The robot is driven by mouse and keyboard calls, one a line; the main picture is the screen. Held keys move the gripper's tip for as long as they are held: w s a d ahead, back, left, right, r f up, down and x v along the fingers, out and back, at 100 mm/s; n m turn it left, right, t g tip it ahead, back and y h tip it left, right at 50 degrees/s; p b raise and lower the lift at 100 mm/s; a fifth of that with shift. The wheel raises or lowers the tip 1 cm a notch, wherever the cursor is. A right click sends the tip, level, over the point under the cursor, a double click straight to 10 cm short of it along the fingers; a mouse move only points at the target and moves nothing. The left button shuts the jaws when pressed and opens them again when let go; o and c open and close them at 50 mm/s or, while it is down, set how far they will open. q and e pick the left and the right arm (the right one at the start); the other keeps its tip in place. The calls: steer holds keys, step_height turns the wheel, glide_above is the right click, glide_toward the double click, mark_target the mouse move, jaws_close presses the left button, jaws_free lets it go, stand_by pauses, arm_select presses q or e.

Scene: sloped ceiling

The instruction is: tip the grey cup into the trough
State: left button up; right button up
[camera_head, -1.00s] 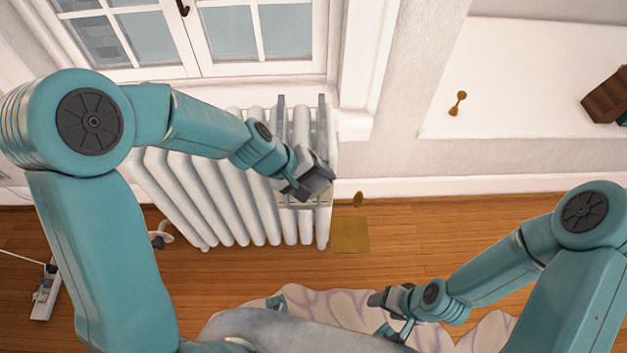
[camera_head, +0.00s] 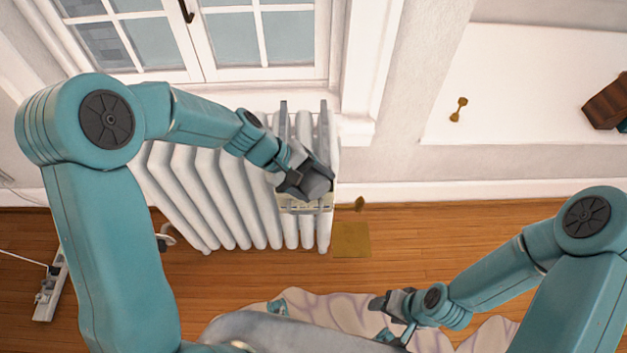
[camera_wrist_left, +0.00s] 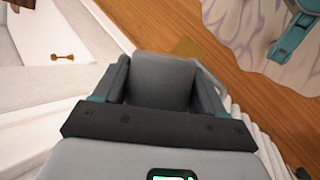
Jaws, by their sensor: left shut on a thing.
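The grey cup (camera_head: 318,186) is held between the fingers of my left gripper (camera_head: 305,182), which is shut on it. In the head view the cup looks tilted, one end towards the lower right; its contents cannot be made out. In the left wrist view the cup (camera_wrist_left: 162,82) fills the space between both fingers. The pale trough (camera_head: 292,207) hangs at the radiator's right end, mostly hidden behind the gripper and cup. The cup overlaps it in the picture; I cannot tell if they touch. My right gripper (camera_head: 382,302) is low in the middle, away from both; its jaws are unclear.
The white ribbed radiator (camera_head: 215,195) stands under the window. A power strip (camera_head: 48,290) lies at left. A patterned rug (camera_head: 300,303) is at the bottom.

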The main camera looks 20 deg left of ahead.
arm_select(q)
steer(key=shift+w+a+r+n+g+h+p, duration=0.2)
steer(key=shift+a+r+n+g+h+p, duration=0.1)
steer(key=shift+g+h+p, duration=0.25)
steer(key=shift+w+a+r+n+g+h+p, duration=0.2)
steer(key=shift+n+g+h+p, duration=0.15)
steer(key=shift+h, duration=0.3)
stand_by(0.4)
steer(key=shift+d+r, duration=0.1)
stand_by(3.2)
